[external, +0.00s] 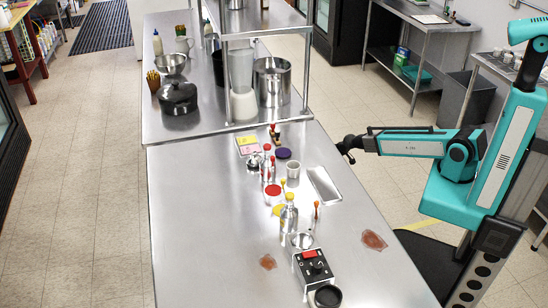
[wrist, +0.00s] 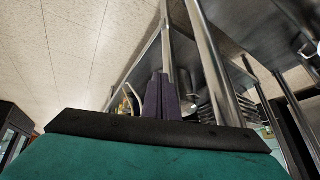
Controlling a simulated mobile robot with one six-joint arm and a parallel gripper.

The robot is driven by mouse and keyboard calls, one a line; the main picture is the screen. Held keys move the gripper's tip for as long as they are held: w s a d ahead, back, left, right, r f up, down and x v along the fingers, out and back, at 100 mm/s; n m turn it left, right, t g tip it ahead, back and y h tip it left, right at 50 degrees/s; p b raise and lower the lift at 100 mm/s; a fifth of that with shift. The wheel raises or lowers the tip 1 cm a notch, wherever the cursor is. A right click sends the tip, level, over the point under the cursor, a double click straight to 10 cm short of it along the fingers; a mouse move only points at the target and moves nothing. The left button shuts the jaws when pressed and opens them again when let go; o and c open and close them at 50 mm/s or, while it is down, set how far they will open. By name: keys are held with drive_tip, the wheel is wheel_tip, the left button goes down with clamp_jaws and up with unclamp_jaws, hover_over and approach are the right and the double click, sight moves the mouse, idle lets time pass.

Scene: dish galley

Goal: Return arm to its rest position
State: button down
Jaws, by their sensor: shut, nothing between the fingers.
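A small box with a black face, a red panel and a dark knob, which looks like the warmer (external: 313,268), sits near the front of the steel counter in the external view. Whether it is on or off cannot be told. My gripper (external: 347,149) is at the counter's right edge, well behind and above the box, and not touching it. In the wrist view its dark fingers (wrist: 165,97) are together and empty. The wrist view points up at shelving and ceiling, and the warmer does not show there.
A metal bowl (external: 302,240) and a black round dish (external: 325,296) are close to the box. Bottles (external: 289,214), a steel tray (external: 324,186) and small cups stand behind. A shelf frame (external: 306,70) rises over the back counter.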

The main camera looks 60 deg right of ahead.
drive_tip(key=s+a+f+n+g+p, duration=0.1)
drive_tip(key=s+a+f+n+g, duration=0.15)
drive_tip(key=s, duration=0.75)
drive_tip(key=s+a+f+n+g+h+p, duration=0.1)
drive_tip(key=s+f+n+g+p, duration=0.2)
drive_tip(key=s, duration=0.6)
drive_tip(key=s+a+f+n+g, duration=0.25)
drive_tip(key=s+g, duration=0.25)
drive_tip(key=s, duration=0.5)
drive_tip(key=s+a+m+g+y, duration=0.1)
drive_tip(key=s+a+m+y, duration=0.1)
drive_tip(key=s+a, duration=0.7)
drive_tip(key=shift+s+a+f+m+g, duration=0.2)
drive_tip(key=shift+a+f+m+g, duration=0.15)
drive_tip(key=shift+a+m, duration=0.55)
drive_tip(key=shift+a, duration=0.1)
